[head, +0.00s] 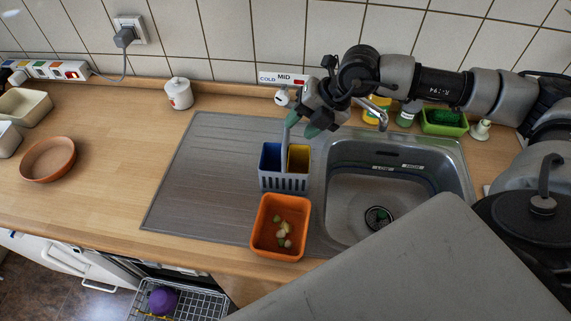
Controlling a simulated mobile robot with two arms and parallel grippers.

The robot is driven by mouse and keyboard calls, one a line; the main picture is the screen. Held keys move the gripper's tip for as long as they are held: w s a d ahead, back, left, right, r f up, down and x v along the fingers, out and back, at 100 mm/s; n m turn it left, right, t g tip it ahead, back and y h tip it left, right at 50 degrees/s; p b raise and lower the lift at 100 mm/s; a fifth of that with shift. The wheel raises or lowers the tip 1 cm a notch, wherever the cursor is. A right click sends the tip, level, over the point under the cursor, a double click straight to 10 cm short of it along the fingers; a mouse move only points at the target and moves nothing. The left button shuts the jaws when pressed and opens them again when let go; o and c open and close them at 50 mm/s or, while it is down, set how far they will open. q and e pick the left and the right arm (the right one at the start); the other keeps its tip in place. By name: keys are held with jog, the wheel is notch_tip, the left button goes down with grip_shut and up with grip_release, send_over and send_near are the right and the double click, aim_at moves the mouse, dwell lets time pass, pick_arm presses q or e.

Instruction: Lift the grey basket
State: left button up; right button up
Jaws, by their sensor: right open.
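The grey basket (284,184) stands on the ribbed drainboard, left of the sink bowl. It has an upright handle, with something blue (270,157) and something yellow (299,157) inside. My right gripper (302,123) reaches in from the right above the basket. It is open, with its dark green fingertips near the top of the handle. I cannot tell whether the handle lies between the fingers or touches one. My left gripper is not in view.
An orange bin (266,241) with small scraps stands just in front of the basket. The sink bowl (385,215) with its tap is to the right. A white jar (179,94) stands behind left. A brown bowl (48,160) is far left. The left drainboard is clear.

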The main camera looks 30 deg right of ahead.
aim_at(287, 140)
jog(key=shift+w+a+f, duration=0.2)
jog(key=shift+a+f, duration=0.15)
jog(key=shift+f, duration=0.2)
jog(key=p+x, duration=0.1)
jog(key=x, duration=0.1)
jog(key=p+x, duration=0.2)
jog(key=shift+s+a+f, duration=0.15)
jog(key=shift+s+a, duration=0.05)
jog(key=shift+a, duration=0.05)
jog(key=shift+w+a+f, duration=0.1)
jog(key=shift+w+f, duration=0.05)
jog(key=shift+f, duration=0.2)
jog(key=shift+c, duration=0.3)
grip_shut()
